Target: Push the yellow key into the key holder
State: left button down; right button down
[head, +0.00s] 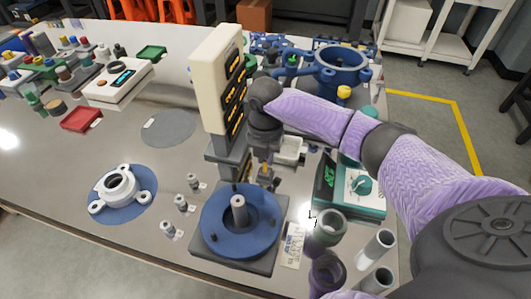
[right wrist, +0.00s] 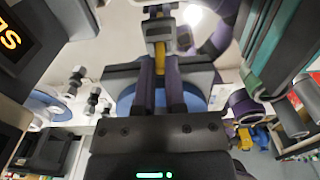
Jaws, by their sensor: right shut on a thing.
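My right gripper (head: 264,178) points down beside the tall beige panel, above the back edge of the blue round fixture. It is shut on the yellow key (head: 263,168). In the right wrist view, the yellow key (right wrist: 160,65) shows as a narrow strip between the two dark fingers. A grey block (right wrist: 160,30) lies just beyond the fingertips there; I cannot tell whether it touches the key. I cannot clearly make out which part is the key holder. My left gripper is not in view.
The blue round fixture (head: 215,225) has an upright grey post (head: 239,210). The beige panel (head: 215,75) stands close left of my right gripper. A teal device (head: 360,190) and several cylinders stand to the right.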

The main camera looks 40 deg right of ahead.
jog(key=shift+f, duration=0.15)
jog(key=shift+f, duration=0.25)
dwell(0.3)
jog(key=shift+f, duration=0.15)
dwell(0.5)
jog(key=c, duration=0.6)
grip_release()
